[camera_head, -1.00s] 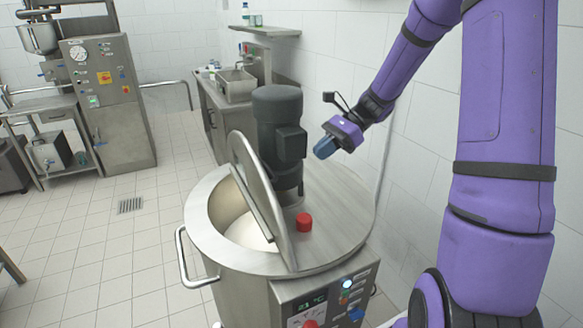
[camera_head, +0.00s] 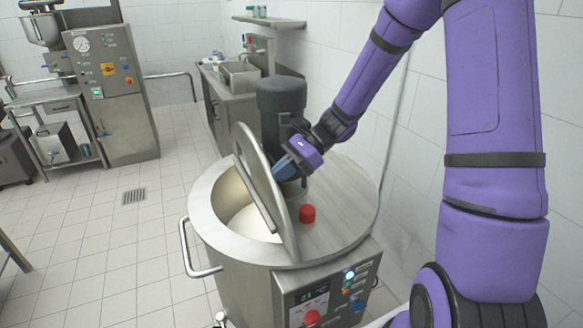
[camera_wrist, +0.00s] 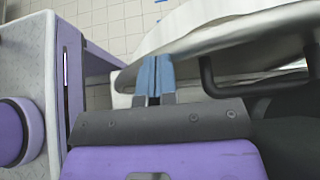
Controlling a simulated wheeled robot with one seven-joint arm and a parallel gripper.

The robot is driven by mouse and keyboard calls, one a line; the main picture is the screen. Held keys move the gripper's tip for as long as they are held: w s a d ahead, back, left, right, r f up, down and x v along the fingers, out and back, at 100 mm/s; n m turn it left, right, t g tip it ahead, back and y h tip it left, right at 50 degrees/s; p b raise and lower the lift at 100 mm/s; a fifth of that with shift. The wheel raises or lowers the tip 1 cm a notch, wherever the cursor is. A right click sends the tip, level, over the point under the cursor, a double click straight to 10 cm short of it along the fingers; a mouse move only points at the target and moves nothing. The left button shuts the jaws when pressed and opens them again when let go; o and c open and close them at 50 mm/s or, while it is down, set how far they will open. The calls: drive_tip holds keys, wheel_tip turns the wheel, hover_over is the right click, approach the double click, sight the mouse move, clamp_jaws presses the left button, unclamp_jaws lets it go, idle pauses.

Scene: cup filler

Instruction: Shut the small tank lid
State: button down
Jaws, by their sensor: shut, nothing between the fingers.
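The small tank lid (camera_head: 262,188) is a round metal half-lid standing raised and tilted on top of the steel tank (camera_head: 205,215). The left half of the tank is open, with pale contents (camera_head: 250,222) inside. My gripper (camera_head: 282,169) is on the right, back side of the lid, close to its upper part, with blue fingers together and empty. In the wrist view, my gripper (camera_wrist: 155,74) has its fingertips right by a metal edge (camera_wrist: 225,42), which seems to be the lid's. I cannot tell whether they touch it.
A dark motor housing (camera_head: 280,105) rises from the tank top just behind my gripper. A red knob (camera_head: 307,213) sits on the fixed cover, right of the lid. A side handle (camera_head: 190,250) sticks out left. The tiled wall is close on the right.

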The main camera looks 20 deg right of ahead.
drive_tip(key=shift+a, duration=0.25)
drive_tip(key=a+f+h, duration=0.4)
drive_tip(key=a+h, duration=0.5)
drive_tip(key=a, duration=0.4)
drive_tip(key=a+f+h, duration=0.2)
drive_tip(key=f+h, duration=0.1)
drive_tip(key=f, duration=0.1)
drive_tip(key=a+f+h, duration=0.2)
drive_tip(key=f+h, duration=0.1)
drive_tip(key=f, duration=0.1)
drive_tip(key=a+f+h, duration=0.2)
drive_tip(key=f, duration=0.1)
drive_tip(key=shift+a+f+h, duration=0.1)
drive_tip(key=shift+f+h, duration=0.3)
idle(0.6)
drive_tip(key=shift+s+f, duration=0.1)
drive_tip(key=shift+s, duration=0.05)
idle(0.4)
